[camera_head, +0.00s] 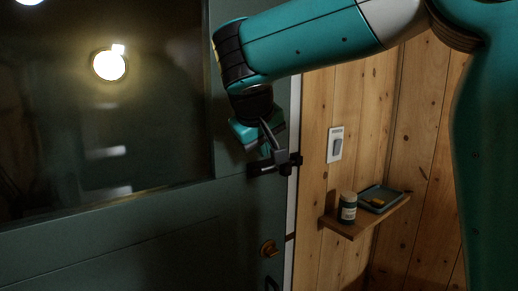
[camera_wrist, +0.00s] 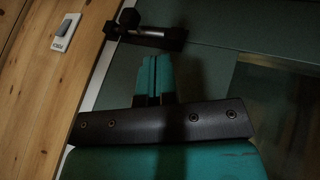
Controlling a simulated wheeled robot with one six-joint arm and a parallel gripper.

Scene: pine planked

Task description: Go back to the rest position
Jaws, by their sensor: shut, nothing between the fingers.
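My gripper (camera_wrist: 155,62) is shut and empty, its two teal fingers side by side in the wrist view. In the head view my gripper (camera_head: 259,136) hangs from my bent arm in front of the door's edge. A dark latch (camera_wrist: 146,37) lies just beyond the fingertips in the wrist view. In the head view the latch (camera_head: 262,168) sits on the door edge just below my gripper. I cannot tell for sure whether they touch.
On the pine wall are a light switch (camera_head: 335,145) and a small shelf (camera_head: 352,229) with a jar (camera_head: 348,208) and a tray (camera_head: 393,196).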

